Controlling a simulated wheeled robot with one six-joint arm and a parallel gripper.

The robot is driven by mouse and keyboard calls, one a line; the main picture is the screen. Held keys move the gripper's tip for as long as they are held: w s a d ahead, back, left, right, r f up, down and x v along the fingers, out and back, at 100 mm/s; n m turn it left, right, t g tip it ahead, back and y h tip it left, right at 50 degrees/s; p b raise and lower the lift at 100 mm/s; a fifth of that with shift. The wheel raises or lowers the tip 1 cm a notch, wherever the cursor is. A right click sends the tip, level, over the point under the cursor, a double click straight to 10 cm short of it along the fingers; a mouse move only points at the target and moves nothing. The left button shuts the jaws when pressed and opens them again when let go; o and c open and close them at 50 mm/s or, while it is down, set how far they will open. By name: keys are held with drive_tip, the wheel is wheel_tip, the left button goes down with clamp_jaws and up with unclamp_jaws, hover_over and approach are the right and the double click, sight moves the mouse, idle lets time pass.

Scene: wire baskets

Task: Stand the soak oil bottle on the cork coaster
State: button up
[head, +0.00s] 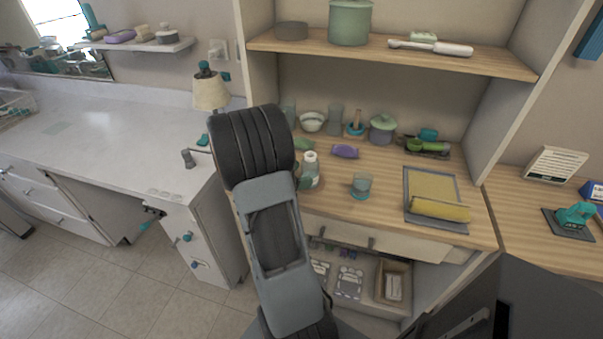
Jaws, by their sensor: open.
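A small bottle (310,170) with a white cap and a pale teal body stands upright on the wooden counter, just right of my arm. It may be the soak oil bottle; its label is too small to read. My arm covers part of the counter to its left. I cannot make out a cork coaster; it may be hidden behind my arm. My gripper is not visible in the head view; only the thick black and grey links of my arm show.
A clear teal glass (361,186) stands right of the bottle, with a purple item (345,151) behind. A grey tray (436,223) holds a yellow cloth. Bowls and jars line the back under a shelf (400,53). An open drawer (345,283) sits below. The white counter (100,150) is mostly clear.

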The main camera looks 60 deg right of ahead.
drive_tip(key=shift+p+v, duration=1.05)
drive_tip(key=shift+v, duration=1.55)
drive_tip(key=shift+a, duration=0.15)
drive_tip(key=shift+w+a, duration=0.1)
drive_tip(key=v, duration=1.3)
drive_tip(key=shift+a+r, duration=0.2)
drive_tip(key=shift+a, duration=0.05)
drive_tip(key=shift+w, duration=0.15)
